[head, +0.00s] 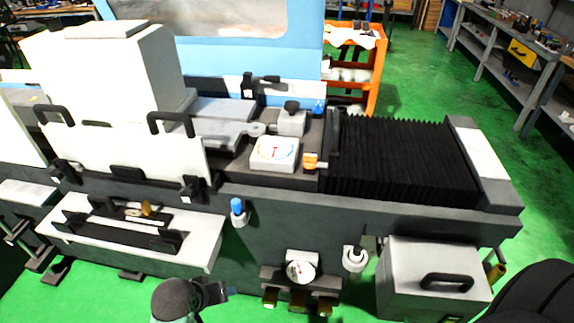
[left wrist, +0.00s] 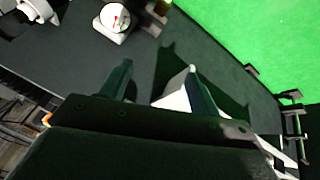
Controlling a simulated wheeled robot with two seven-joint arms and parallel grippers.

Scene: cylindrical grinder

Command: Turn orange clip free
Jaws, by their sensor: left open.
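The orange clip (head: 310,161) sits on the grinder's bed in the head view, just right of a white dial box (head: 274,153) and beside the black bellows. My left gripper (head: 217,292) is low in front of the machine, well below and left of the clip, touching nothing that I can see. In the left wrist view its two fingers (left wrist: 158,85) are spread apart with nothing seen held between them. The clip cannot be made out for sure in the left wrist view. My right gripper is not in view.
A round gauge (head: 300,270) on the machine's front also shows in the left wrist view (left wrist: 115,18). A blue-topped knob (head: 238,207) and a grey box with a black handle (head: 433,280) stick out from the front. Black bellows (head: 400,155) lie right of the clip.

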